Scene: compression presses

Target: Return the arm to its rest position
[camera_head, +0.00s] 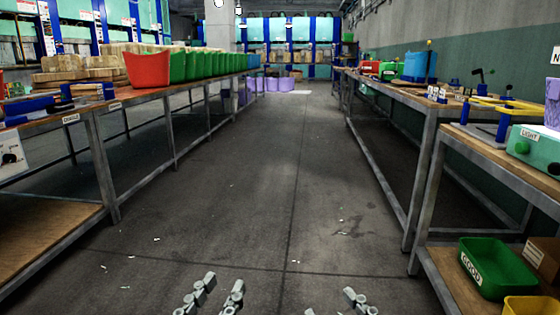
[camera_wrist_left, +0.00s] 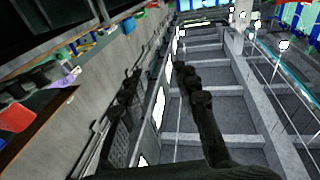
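My left gripper (camera_head: 222,286) shows at the bottom of the head view, above the bare floor of the aisle. Its two fingers are apart with nothing between them. In the left wrist view its dark fingers (camera_wrist_left: 162,82) also stand apart and hold nothing. My right gripper (camera_head: 330,302) is mostly cut off by the bottom edge of the head view. Only the tips of its fingers show, spread apart, with nothing seen between them. Neither gripper touches a bench. Most of both arms is out of the head view.
A long bench (camera_head: 165,93) on the left carries a red bin (camera_head: 147,69), green bins and wooden blocks. Benches (camera_head: 425,105) line the right, with a green box (camera_head: 535,147) on the near one and a green bin (camera_head: 496,268) on its lower shelf. The aisle floor (camera_head: 270,170) between is clear.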

